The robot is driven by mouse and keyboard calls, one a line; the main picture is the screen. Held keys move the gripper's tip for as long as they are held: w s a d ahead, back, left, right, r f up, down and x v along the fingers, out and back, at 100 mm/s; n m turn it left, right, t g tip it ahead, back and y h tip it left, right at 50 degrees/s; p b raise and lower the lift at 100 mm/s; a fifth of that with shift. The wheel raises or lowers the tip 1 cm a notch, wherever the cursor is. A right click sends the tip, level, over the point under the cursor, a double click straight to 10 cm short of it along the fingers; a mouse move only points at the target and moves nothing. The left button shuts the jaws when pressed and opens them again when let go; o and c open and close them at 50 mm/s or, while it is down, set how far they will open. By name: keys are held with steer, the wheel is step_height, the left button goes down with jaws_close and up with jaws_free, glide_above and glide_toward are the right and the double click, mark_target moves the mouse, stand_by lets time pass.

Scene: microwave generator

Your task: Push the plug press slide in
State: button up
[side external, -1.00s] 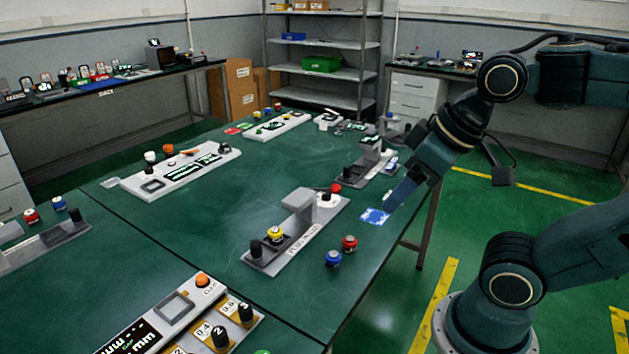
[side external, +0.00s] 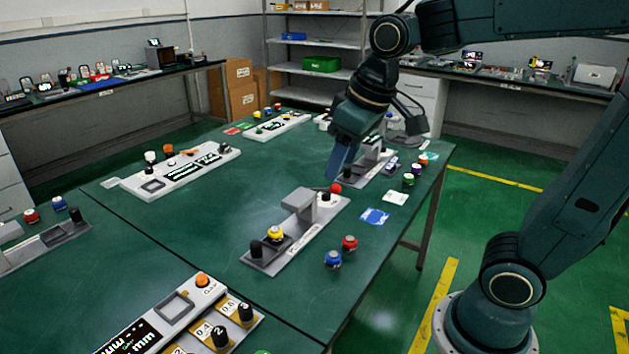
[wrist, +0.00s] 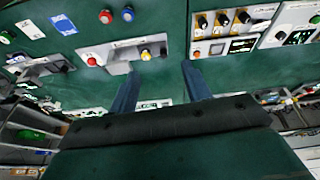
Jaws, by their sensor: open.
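The plug press (side external: 310,235) is a light grey panel on the green table, also in the wrist view (wrist: 112,50). It carries a raised grey block (side external: 299,199), a red-topped knob (side external: 335,188) at its far end, and a yellow plug (side external: 275,233) and a black knob (side external: 255,248) at its near end. In the wrist view the red knob (wrist: 91,61) and yellow plug (wrist: 146,55) show too. My gripper (wrist: 160,85) is open and empty, its blue fingers apart. In the side view its fingertips (side external: 334,178) overlap the picture just above the red knob; their height is unclear.
A blue cap (side external: 333,259) and a red cap (side external: 349,243) stand right of the press, with a blue card (side external: 375,216) beyond. Another panel with a display (side external: 185,173) lies to the left. A grey device (side external: 368,165) stands behind. Table left of the press is clear.

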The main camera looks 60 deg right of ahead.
steer(key=w+f+g, duration=0.2)
steer(key=w+f, duration=0.3)
steer(key=w, duration=0.8)
steer(key=n+g, duration=0.2)
glide_above(256, 242)
step_height(256, 242, down, 12)
steer(key=r, duration=0.1)
steer(key=shift+a+f, duration=0.1)
steer(key=shift+f, duration=0.15)
steer(key=shift+f, duration=0.1)
steer(key=shift+f, duration=6.8)
jaws_close()
